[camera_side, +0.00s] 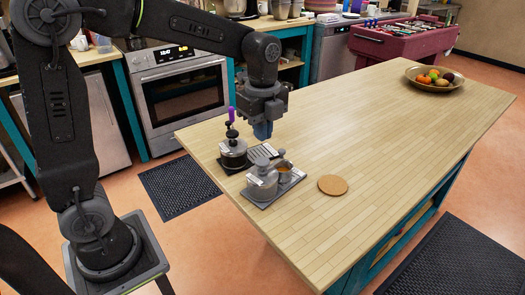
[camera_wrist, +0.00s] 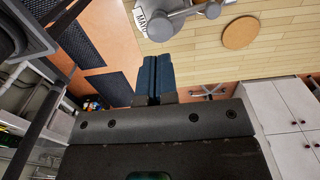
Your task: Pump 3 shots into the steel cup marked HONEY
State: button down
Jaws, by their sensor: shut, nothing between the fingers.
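My gripper (camera_side: 263,131), with blue fingertips, hangs above the table just above and right of the dark pump jar. It is shut and empty; its closed blue fingers (camera_wrist: 152,80) also show in the wrist view. The dark pump jar (camera_side: 234,155) has a white label and a purple part above it. In front of it stands a grey pump jar (camera_side: 262,184) with a label too small to read. A small cup (camera_side: 285,173) stands beside the grey jar. In the wrist view a grey round vessel (camera_wrist: 168,26) is partly seen, its label reading "MAYO". I cannot read HONEY anywhere.
Both jars stand on dark trays at the left end of the wooden table (camera_side: 370,130). A round cork mat (camera_side: 332,185) lies to their right. A fruit bowl (camera_side: 434,86) is at the far right. The middle of the table is clear.

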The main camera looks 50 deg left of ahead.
aim_at(262, 160)
notch_tip(262, 160, down, 6)
jog(key=shift+r, duration=0.1)
dwell(0.4)
jog(key=shift+f, duration=1.3)
notch_tip(262, 160, up, 14)
jog(key=shift+r, duration=0.2)
dwell(2.0)
